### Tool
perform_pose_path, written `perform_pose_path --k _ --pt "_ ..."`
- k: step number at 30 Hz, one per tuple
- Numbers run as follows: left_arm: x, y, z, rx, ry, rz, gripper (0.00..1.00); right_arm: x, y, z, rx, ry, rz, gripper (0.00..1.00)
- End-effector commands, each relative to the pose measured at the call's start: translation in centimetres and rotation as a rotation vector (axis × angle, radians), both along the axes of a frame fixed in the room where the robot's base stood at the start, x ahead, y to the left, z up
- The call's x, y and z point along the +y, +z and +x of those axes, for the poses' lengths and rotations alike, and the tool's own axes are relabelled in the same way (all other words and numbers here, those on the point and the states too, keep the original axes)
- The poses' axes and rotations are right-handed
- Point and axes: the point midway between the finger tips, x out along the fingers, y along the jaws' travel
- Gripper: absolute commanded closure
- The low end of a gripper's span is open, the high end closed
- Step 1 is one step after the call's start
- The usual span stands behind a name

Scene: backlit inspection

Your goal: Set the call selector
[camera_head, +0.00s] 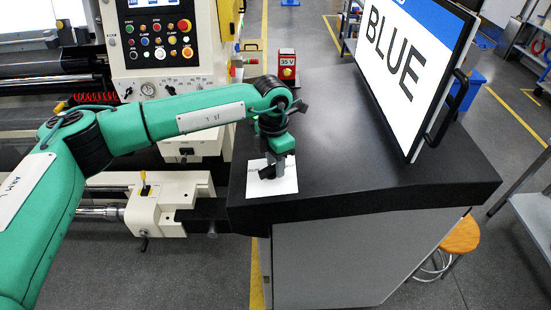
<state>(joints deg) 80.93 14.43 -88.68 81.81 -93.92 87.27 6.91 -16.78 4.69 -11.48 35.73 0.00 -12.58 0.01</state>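A white plate (286,187) lies near the left front edge of the dark tabletop, with some small dark print partly covered. It looks like the base of the selector, but its knob and setting are hidden behind my gripper. My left gripper (274,172) points down over the plate, its dark fingers at or just above its middle. I cannot tell whether the fingers are open or shut on something. A large white panel (405,60) with the word BLUE and a blue top strip stands on the right of the table. My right gripper is out of view.
The dark tabletop (370,160) is clear between the plate and the panel. A red box marked 35 V (287,66) stands at the back left. A machine with a button panel (160,40) is behind my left arm. A stool (460,237) stands at right.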

Motion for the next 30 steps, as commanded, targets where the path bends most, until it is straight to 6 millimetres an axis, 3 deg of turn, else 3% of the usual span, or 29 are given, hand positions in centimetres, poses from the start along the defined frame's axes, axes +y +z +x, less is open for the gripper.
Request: perform_pose_path --k 8,12,13,23,30 --pt "0.0 -0.2 0.0 0.000 0.000 0.000 0.70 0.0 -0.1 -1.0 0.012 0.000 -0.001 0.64" --pt "0.0 -0.1 0.0 0.000 0.000 0.000 0.98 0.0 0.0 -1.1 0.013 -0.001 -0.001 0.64" --pt "0.0 -0.1 0.0 0.000 0.000 0.000 1.00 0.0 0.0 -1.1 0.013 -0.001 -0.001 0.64" --pt "0.0 -0.3 0.1 0.003 0.024 -0.001 1.00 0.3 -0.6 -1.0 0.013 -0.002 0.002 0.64" --pt "0.2 -0.6 0.3 0.021 0.138 -0.001 1.00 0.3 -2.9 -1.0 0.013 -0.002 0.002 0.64"
